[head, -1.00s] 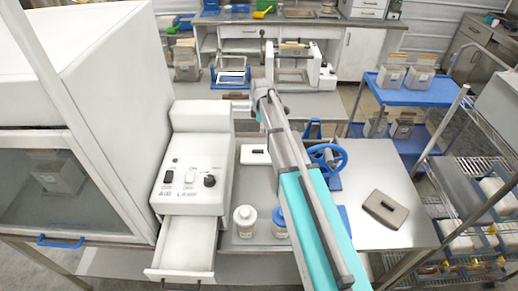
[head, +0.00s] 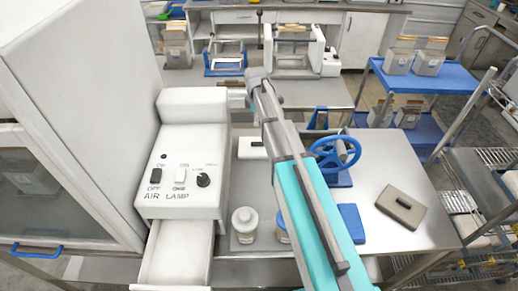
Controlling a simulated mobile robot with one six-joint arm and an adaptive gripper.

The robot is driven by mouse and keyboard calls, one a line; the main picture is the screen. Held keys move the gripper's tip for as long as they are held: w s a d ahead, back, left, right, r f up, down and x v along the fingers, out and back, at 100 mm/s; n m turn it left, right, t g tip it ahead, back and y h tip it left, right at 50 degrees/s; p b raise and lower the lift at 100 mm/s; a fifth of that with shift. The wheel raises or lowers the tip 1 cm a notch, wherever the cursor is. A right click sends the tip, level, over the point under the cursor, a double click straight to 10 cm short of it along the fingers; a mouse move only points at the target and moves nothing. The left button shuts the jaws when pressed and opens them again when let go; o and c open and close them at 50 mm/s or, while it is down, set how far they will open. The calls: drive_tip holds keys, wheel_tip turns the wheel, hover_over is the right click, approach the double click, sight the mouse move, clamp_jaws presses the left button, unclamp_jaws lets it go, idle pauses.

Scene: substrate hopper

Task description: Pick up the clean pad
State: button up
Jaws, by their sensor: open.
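No thing on the bench can be told for sure as the clean pad. A flat white piece with a small dark mark (head: 251,147) lies on the grey mat, left of my arm. A flat blue piece (head: 351,223) lies right of my arm. My gripper (head: 236,92) is small and partly hidden at the far end of my arm, beside the back of the white control box. It is open, and nothing shows in it.
The white control box (head: 182,170) stands left, with an open drawer (head: 178,255) below. A blue handwheel (head: 336,153) rises right of my arm. Bare steel lies around the block.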

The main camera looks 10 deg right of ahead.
sight(258, 143)
idle(0.3)
drive_tip(key=shift+d+f, duration=0.1)
drive_tip(key=shift+f, duration=0.1)
wheel_tip(258, 143, down, 8)
drive_tip(key=b, duration=0.8)
drive_tip(key=shift+f, duration=0.2)
drive_tip(key=shift+f+b, duration=0.1)
drive_tip(key=shift+b, duration=0.3)
drive_tip(key=shift+s+d+f+b, duration=0.1)
drive_tip(key=shift+f+b, duration=2.35)
drive_tip(key=shift+f, duration=0.05)
clamp_jaws()
